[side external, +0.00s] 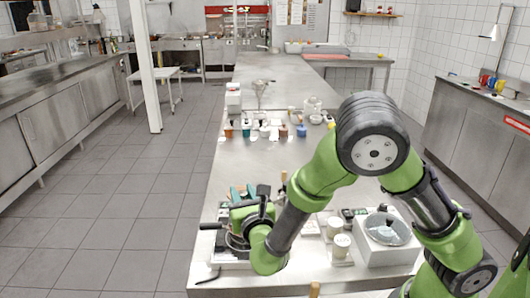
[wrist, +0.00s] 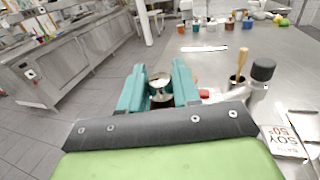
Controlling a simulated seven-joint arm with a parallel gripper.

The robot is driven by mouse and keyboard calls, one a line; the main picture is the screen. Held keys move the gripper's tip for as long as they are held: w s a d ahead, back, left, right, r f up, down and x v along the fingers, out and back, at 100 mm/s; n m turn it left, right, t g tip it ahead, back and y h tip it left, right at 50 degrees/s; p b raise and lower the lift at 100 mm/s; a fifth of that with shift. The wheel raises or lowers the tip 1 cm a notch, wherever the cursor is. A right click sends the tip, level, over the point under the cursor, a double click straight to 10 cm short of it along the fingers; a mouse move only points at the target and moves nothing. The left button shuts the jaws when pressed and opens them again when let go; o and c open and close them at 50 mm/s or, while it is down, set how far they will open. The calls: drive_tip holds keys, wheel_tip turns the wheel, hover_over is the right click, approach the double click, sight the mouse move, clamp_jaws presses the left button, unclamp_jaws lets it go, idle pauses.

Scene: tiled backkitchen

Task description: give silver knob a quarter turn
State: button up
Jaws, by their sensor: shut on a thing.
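The silver knob (wrist: 160,82) shows in the wrist view as a small round metal top with a darker part below it. My gripper (wrist: 159,92) has its two teal fingers on either side of the knob and is shut on it. In the side external view my gripper (side external: 243,194) is low over the left edge of the steel counter, pointing away from the camera. My green wrist and arm cover much of that spot, so the knob cannot be made out there. The knob's turn angle cannot be told.
A white box with a round silver pan (side external: 388,230) stands right of my gripper, with glass jars (side external: 340,246) between. Small bottles (side external: 282,131) stand farther back. In the wrist view, a wooden-handled tool (wrist: 239,66) and a dark-capped container (wrist: 262,72) are close on the right.

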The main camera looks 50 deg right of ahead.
sight(245, 193)
drive_tip(key=m+g+h, duration=0.3)
drive_tip(key=h, duration=0.1)
drive_tip(key=shift+w+a+m+g+h, duration=0.1)
drive_tip(key=shift+a+m+g+h, duration=0.05)
drive_tip(key=shift+m+g+h, duration=0.2)
drive_tip(key=m+g+h, duration=0.1)
drive_tip(key=m+g, duration=0.1)
drive_tip(key=g, duration=0.1)
drive_tip(key=m+g+h, duration=0.2)
drive_tip(key=g, duration=0.1)
drive_tip(key=shift+m+h, duration=0.25)
drive_tip(key=shift+m, duration=0.1)
drive_tip(key=m+g, duration=0.2)
drive_tip(key=g, duration=0.2)
drive_tip(key=m+g, duration=0.3)
drive_tip(key=g, duration=0.1)
drive_tip(key=shift+g+h, duration=0.3)
drive_tip(key=shift+g, duration=0.05)
drive_tip(key=shift+m+g+y, duration=0.5)
drive_tip(key=shift+m+g, duration=0.9)
drive_tip(key=shift+g, duration=0.4)
drive_tip(key=shift+r+m+g+y, duration=0.1)
drive_tip(key=shift+m+g+y, duration=0.4)
drive_tip(key=shift+g, duration=0.4)
drive_tip(key=o, duration=0.9)
